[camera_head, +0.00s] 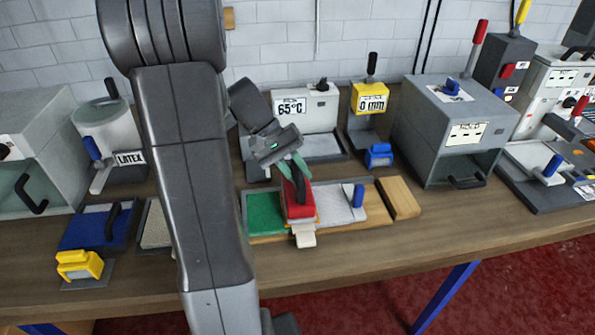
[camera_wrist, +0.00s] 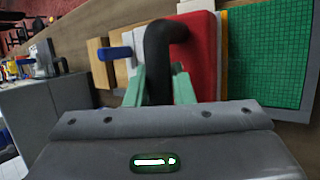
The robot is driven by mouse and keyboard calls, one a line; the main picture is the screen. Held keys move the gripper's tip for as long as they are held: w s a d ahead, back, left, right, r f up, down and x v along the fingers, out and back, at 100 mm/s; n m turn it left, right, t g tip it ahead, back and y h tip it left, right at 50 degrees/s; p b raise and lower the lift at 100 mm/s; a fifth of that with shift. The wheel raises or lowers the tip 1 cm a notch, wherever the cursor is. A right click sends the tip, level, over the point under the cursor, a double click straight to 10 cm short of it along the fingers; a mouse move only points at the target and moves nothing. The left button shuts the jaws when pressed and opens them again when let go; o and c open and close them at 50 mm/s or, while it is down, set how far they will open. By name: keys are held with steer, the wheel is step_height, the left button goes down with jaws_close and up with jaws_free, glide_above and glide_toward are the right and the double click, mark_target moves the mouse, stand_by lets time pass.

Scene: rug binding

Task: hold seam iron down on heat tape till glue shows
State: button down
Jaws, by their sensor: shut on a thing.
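The seam iron (camera_head: 298,207) is a red block with a black handle (camera_wrist: 160,42). It sits across the join between a green carpet piece (camera_head: 264,212) and a whitish piece (camera_head: 335,203) on a wooden board. My gripper (camera_head: 295,178) is above the iron, its green fingers shut on the handle; they also show in the wrist view (camera_wrist: 162,88). A pale strip, apparently the heat tape (camera_head: 306,239), sticks out from under the iron's front end. The rest of the tape is hidden under the iron, and so is any glue there.
A blue-handled clamp (camera_head: 358,196) stands at the whitish piece's right end, with a wooden block (camera_head: 399,198) beyond. Bare table lies in front.

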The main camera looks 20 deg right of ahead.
steer(key=shift+r+p, duration=2.5)
steer(key=shift+r, duration=1)
steer(key=shift+w, duration=0.1)
